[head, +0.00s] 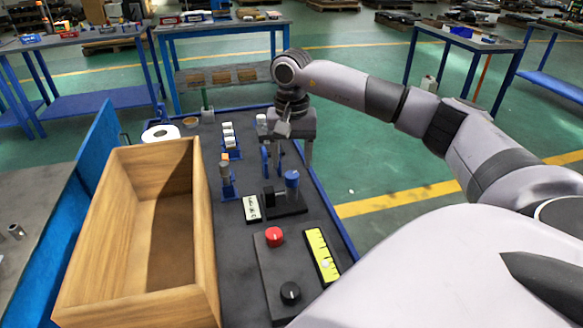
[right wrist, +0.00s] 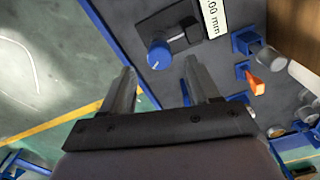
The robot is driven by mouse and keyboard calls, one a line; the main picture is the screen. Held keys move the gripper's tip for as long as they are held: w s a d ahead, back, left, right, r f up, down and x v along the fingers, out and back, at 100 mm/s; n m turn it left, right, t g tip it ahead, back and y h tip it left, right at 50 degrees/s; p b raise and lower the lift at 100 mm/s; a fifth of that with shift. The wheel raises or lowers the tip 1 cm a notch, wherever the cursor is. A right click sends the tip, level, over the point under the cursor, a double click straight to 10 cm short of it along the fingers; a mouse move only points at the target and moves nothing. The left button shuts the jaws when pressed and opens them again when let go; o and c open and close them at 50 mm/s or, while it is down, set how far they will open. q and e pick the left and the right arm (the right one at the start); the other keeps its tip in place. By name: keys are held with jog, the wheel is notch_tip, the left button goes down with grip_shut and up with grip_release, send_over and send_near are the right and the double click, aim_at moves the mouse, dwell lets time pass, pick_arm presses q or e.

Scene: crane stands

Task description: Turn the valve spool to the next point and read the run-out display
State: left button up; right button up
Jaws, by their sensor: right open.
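A blue round knob-like part (head: 291,180) stands on a black base (head: 287,206); I cannot tell whether it is the valve spool itself. The light display (head: 252,208) is beside the base. In the right wrist view its digits end in ".00 mm" on the display (right wrist: 213,17), cut off by the frame edge. My right gripper (head: 293,156) is open and empty just behind and above the blue part. In the right wrist view the blue part (right wrist: 159,54) shows beyond the gap between the open fingers (right wrist: 160,75). My left gripper is out of view.
A wooden box (head: 205,215) fills the left of the bench. In front are a red button (head: 274,237), a black knob (head: 290,293) and a yellow strip (head: 322,255). A white roll (head: 160,133) is behind the box.

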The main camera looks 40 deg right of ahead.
aim_at(291, 174)
jog(key=shift+r, duration=1.55)
